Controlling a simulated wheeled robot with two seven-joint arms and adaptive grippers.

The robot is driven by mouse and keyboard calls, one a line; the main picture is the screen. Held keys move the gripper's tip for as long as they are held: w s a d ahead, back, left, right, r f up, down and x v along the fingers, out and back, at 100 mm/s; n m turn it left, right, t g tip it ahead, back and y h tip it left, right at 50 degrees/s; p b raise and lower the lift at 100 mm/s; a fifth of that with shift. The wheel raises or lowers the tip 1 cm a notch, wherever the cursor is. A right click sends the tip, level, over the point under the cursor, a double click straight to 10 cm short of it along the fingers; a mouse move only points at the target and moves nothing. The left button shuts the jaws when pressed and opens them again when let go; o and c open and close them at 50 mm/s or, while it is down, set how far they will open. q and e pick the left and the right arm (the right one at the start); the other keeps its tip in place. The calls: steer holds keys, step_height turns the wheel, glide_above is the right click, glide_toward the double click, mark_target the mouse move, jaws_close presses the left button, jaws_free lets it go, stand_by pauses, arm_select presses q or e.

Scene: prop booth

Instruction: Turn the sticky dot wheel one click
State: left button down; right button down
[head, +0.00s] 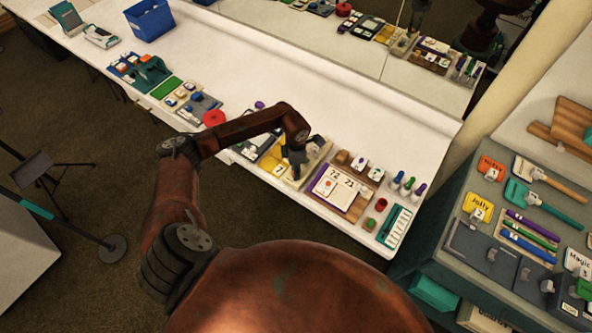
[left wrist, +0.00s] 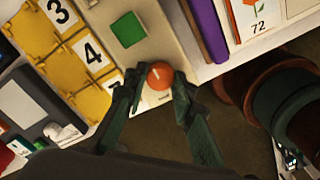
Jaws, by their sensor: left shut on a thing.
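A small orange round wheel with a pale mark (left wrist: 160,75) sits at the near end of a cream panel (left wrist: 166,48) in the left wrist view. I take it as the sticky dot wheel. A green square (left wrist: 127,30) is on the same panel. My left gripper (left wrist: 158,82) has its two dark fingers on either side of the wheel and is shut on it. In the head view the left gripper (head: 296,172) points down at the table's front edge and hides the wheel. My right gripper is in neither view.
Yellow number flaps (left wrist: 80,42) lie left of the panel. A wooden board with cards reading 72 and 21 (head: 335,187) lies to its right. Several small props line the white table (head: 260,75); its back strip is mostly clear. A blue bin (head: 150,20) stands far left.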

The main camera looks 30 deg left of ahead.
arm_select(q)
steer(key=shift+n, duration=0.3)
steer(key=n, duration=0.3)
steer(key=shift+r+n, duration=0.1)
steer(key=shift+n, duration=0.3)
steer(key=n+p, duration=0.1)
steer(key=n, duration=0.3)
steer(key=n+p, duration=0.1)
steer(key=n, duration=0.4)
steer(key=shift+r+n, duration=0.1)
steer(key=shift+n, duration=0.3)
steer(key=shift+w+n+p, duration=0.1)
steer(key=shift+n+p, duration=0.7)
steer(key=shift+n, duration=0.9)
steer(key=c, duration=2)
jaws_free()
steer(key=o, duration=0.4)
